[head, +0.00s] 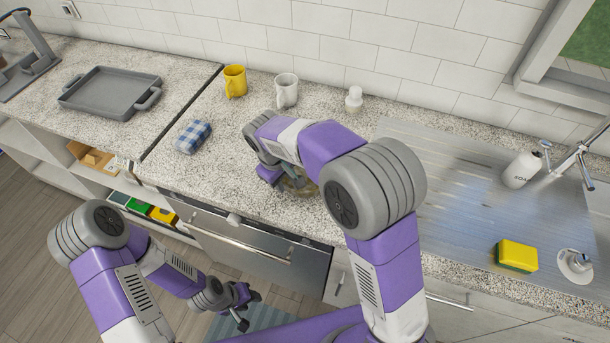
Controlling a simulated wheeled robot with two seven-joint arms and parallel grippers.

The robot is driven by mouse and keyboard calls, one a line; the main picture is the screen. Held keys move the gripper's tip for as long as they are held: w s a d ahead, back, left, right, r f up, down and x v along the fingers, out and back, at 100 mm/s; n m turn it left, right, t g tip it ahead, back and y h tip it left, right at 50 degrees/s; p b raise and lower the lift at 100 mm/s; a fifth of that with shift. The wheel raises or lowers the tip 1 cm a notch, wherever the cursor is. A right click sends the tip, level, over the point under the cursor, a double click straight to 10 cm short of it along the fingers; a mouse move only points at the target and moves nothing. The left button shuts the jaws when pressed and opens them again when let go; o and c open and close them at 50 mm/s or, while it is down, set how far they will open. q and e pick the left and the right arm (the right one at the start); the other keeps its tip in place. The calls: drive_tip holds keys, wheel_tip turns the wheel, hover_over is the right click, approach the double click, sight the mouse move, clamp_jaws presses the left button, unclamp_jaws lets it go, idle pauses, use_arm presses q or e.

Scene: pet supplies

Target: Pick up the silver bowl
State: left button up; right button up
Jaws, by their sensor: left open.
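A round, shiny bowl-like thing (299,185), likely the silver bowl, is on the speckled counter in the head view. It is mostly hidden behind my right arm, and only part of its rim and side shows. My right gripper (269,174) points down at the counter at the left side of this thing. Its fingers are partly covered by my own wrist, so I cannot tell whether they touch or hold it. My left gripper (243,312) is open and empty, low in front of the cabinets above the floor.
Behind stand a yellow mug (235,81), a white mug (286,90) and a small white bottle (354,98). A blue checked cloth item (194,136) lies left, a grey tray (110,92) further left. The sink area at right has a soap bottle (521,169) and yellow sponge (516,256).

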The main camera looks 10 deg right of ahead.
sight(285, 183)
drive_tip(key=f, duration=0.3)
drive_tip(key=shift+w+d+f+b, duration=0.2)
drive_tip(key=shift+w+d+b, duration=0.05)
drive_tip(key=shift+b, duration=0.05)
drive_tip(key=shift+c, duration=0.3)
clamp_jaws()
drive_tip(key=shift+r, duration=0.1)
